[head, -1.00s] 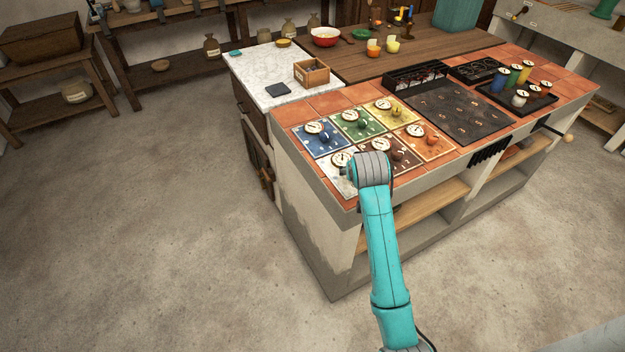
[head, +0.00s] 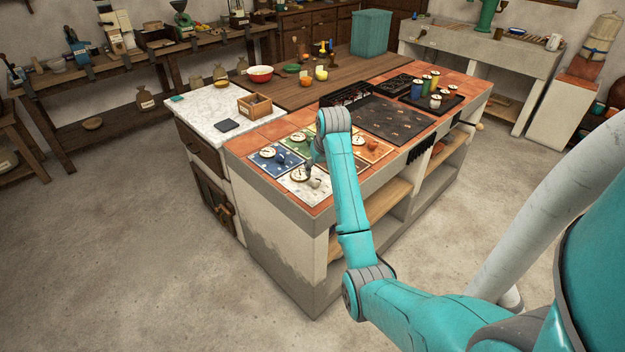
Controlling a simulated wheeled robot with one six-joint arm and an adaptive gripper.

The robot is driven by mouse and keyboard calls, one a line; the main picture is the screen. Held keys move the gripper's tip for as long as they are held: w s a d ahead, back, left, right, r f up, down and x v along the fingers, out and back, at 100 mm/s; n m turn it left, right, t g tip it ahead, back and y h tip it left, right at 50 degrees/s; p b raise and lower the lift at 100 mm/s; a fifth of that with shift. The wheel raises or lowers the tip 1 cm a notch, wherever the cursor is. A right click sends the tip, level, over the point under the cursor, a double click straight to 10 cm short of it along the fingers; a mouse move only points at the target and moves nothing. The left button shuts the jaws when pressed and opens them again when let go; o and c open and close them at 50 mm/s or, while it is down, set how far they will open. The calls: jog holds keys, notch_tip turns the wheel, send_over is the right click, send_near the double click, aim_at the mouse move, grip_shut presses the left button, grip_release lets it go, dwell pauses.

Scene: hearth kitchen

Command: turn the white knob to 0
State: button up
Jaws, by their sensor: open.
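The white panel (head: 292,187) lies at the near left corner of the island's tiled top. It carries a round dial (head: 299,174) and a pale knob (head: 315,182); the marks and the pointer are too small to read. My gripper (head: 314,166) hangs from the end of the teal arm, just above and behind the knob, by the panel's far edge. It is open and looks empty. Its fingers are small and dark here, and I cannot tell whether they touch anything. The wrist hides part of the panels behind it.
A blue panel (head: 262,160), a green panel (head: 288,142) and an orange panel (head: 378,149) with dials and knobs lie close by. A dark slab (head: 395,120) is to the right. A wooden box (head: 254,105) stands on the marble top.

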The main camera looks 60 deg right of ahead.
aim_at(316, 179)
jog(key=x, duration=0.7)
jog(key=shift+d, duration=0.1)
jog(key=shift+c, duration=0.2)
jog(key=c, duration=1.1)
